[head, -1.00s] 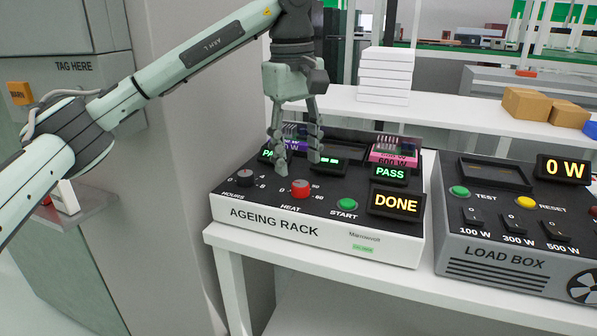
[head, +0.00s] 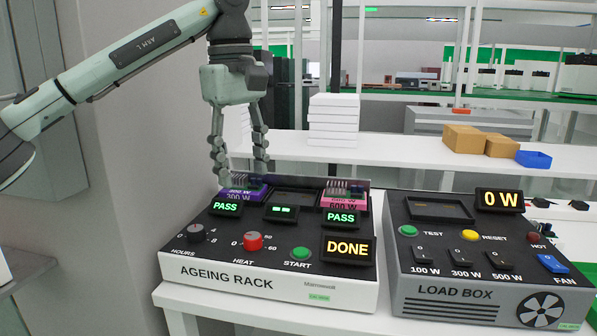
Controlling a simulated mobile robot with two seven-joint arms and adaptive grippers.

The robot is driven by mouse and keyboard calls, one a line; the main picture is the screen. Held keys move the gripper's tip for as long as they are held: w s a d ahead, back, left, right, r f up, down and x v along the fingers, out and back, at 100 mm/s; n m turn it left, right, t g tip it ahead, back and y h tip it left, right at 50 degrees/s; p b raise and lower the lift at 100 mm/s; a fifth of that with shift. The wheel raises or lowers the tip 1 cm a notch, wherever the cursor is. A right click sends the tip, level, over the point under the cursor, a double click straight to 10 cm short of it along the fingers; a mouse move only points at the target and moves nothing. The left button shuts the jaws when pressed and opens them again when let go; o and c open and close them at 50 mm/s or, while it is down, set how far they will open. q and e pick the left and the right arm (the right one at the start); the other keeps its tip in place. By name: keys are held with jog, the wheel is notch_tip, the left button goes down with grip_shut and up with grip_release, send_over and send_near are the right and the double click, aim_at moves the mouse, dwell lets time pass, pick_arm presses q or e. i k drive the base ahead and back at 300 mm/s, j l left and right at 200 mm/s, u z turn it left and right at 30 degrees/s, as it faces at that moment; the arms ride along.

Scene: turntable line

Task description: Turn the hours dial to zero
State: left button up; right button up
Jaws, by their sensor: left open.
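The ageing rack (head: 225,277) is a white box with a black sloped top on a white table. Its hours dial (head: 196,233) is a dark knob at the left, with small marks around it; its exact setting is too small to read. The red heat dial (head: 253,241) and green start button (head: 300,253) sit to its right. A display reads DONE (head: 348,249). My left gripper (head: 240,176) is open and points down above the rack's back left, over the purple unit (head: 244,194), up and behind the hours dial. It holds nothing. My right gripper is not in view.
A pink unit (head: 343,204) sits in the rack's right slot; both units show PASS. The load box (head: 455,291) stands close on the right. White boxes (head: 333,120), cardboard boxes (head: 478,140) and a blue bin (head: 534,159) are on the shelf behind. A wall is at left.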

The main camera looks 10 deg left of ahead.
aim_at(196, 233)
jog(key=k, duration=1)
